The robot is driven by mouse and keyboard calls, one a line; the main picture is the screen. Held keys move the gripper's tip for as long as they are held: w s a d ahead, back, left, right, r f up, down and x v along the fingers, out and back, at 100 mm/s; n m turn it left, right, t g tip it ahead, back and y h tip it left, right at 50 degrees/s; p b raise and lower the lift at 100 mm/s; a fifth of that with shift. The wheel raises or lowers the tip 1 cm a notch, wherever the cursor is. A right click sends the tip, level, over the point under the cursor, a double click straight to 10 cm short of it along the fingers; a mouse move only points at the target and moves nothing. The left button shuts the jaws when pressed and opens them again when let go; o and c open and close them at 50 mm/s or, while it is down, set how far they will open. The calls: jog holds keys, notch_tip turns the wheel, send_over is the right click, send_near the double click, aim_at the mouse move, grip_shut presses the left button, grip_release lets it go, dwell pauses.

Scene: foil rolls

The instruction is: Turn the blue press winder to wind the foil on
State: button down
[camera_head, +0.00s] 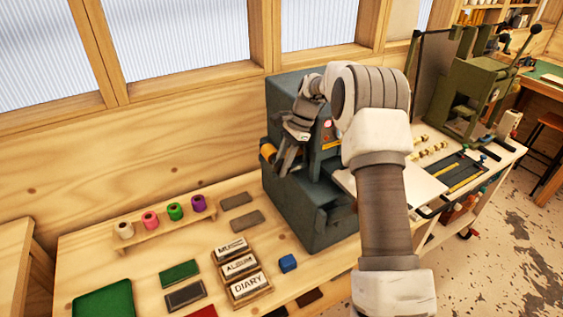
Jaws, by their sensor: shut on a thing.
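The blue press (310,205) is a dark blue-grey machine standing on the wooden bench against the wall. My gripper (284,168) is at its upper left side, pointing down, with its fingers shut on the winder. The winder itself is mostly hidden by the fingers, so its angle cannot be made out. A gold-orange foil roll (268,151) shows on the press just left of my gripper. My arm covers much of the press's right side.
Several coloured rolls (174,211) stand on a wooden rack at the left. A green press (470,90) stands at the back right.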

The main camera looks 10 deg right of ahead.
jog(key=c, duration=0.6)
grip_release()
jog(key=shift+c, duration=0.2)
jog(key=v, duration=1.7)
jog(key=shift+r+p, duration=0.25)
jog(key=shift+p, duration=0.05)
jog(key=shift+o, duration=0.2)
